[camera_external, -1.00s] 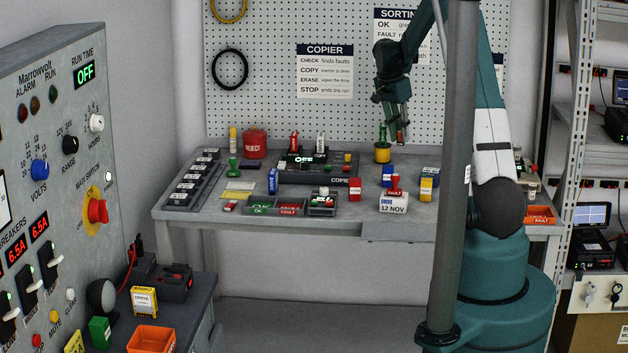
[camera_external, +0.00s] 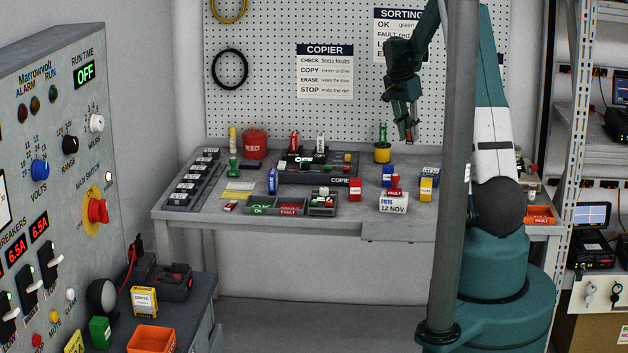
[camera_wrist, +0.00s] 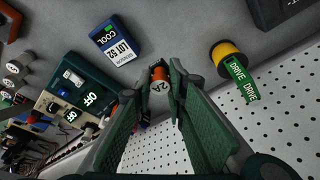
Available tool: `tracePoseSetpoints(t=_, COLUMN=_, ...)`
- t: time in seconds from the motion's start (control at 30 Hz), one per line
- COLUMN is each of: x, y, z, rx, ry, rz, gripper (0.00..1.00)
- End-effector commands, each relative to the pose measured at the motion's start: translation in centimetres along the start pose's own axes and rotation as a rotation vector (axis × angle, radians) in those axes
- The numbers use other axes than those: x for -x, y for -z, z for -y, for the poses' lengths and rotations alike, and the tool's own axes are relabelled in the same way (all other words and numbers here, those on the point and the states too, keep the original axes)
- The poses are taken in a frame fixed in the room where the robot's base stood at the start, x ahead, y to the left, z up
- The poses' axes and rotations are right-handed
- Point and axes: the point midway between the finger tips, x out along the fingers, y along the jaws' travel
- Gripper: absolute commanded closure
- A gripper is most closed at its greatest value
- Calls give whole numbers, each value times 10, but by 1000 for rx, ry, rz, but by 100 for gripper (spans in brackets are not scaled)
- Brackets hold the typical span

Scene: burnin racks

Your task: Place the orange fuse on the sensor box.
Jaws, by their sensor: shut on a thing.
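The orange fuse (camera_wrist: 158,75) is between the fingertips of my gripper (camera_wrist: 155,90) in the wrist view, with a pale end marked 2A toward the camera. In the external view my gripper (camera_external: 409,140) points down above the back right of the bench, right of the yellow pot, and a small orange-red bit shows at its tips. A blue box marked COOL, LOT 52 (camera_wrist: 115,40) lies left of the fuse in the wrist view. A blue box (camera_external: 387,176) and a yellow box (camera_external: 427,186) stand on the bench below my gripper.
A yellow pot (camera_external: 382,154) with a green tag reading DRIVE in the wrist view (camera_wrist: 240,80) stands close by. A date block (camera_external: 394,203), red box (camera_external: 355,190) and copier (camera_external: 318,172) are on the bench (camera_external: 335,225). The pegboard (camera_external: 290,120) is behind.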

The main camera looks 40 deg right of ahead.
Motion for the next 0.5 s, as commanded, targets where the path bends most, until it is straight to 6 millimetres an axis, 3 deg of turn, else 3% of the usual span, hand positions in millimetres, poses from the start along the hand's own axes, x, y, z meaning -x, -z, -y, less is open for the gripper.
tracePoseSetpoints(t=0.3, x=17, y=9, z=-60, rx=62, ry=18, rz=0, gripper=93)
tracePoseSetpoints(t=0.5, x=23, y=10, z=-85, rx=91, ry=26, rz=-1, gripper=93)
